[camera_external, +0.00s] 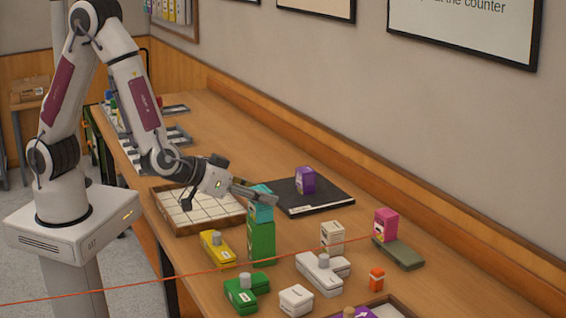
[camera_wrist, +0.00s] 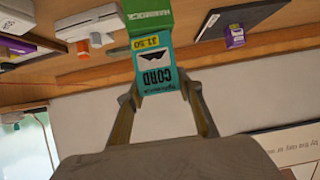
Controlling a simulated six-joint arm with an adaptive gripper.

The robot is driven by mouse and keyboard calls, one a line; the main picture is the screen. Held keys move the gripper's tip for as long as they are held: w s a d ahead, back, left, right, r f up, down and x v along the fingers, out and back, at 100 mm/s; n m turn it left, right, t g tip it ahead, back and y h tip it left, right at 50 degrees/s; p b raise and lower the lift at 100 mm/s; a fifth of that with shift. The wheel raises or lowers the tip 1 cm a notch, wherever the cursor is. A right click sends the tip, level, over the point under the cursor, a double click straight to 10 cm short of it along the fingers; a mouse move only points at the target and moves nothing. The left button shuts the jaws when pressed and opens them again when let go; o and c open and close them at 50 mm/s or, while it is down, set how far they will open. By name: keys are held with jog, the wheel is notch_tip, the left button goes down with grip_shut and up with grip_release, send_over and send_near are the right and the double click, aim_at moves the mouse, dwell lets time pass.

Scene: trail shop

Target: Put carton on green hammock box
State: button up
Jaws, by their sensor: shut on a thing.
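The teal carton (camera_external: 261,207), printed "CORD" with a yellow price band, is upright at my gripper (camera_external: 258,196). In the wrist view, where the scene is upside down, the carton (camera_wrist: 157,66) sits between the two fingers of my gripper (camera_wrist: 159,92), which are shut on it. The green hammock box (camera_external: 261,242) stands upright on the table directly under the carton. Its labelled face (camera_wrist: 149,18) also shows in the wrist view. The carton's bottom appears to meet the box's top; I cannot tell whether its weight rests there.
A purple box (camera_external: 305,181) stands on a black mat (camera_external: 322,200) behind. A yellow item (camera_external: 217,247) and a green item (camera_external: 246,293) lie near the green box. A white carton (camera_external: 332,236), white case (camera_external: 322,272) and pink box (camera_external: 386,224) stand to the right.

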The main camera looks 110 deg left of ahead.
jog(key=shift+f, duration=0.15)
jog(key=o, duration=1.2)
jog(key=shift+s+d+r, duration=0.25)
jog(key=shift+d+r, duration=0.1)
jog(key=shift+r, duration=0.05)
jog(key=shift+v, duration=5.5)
jog(key=shift+s, duration=0.15)
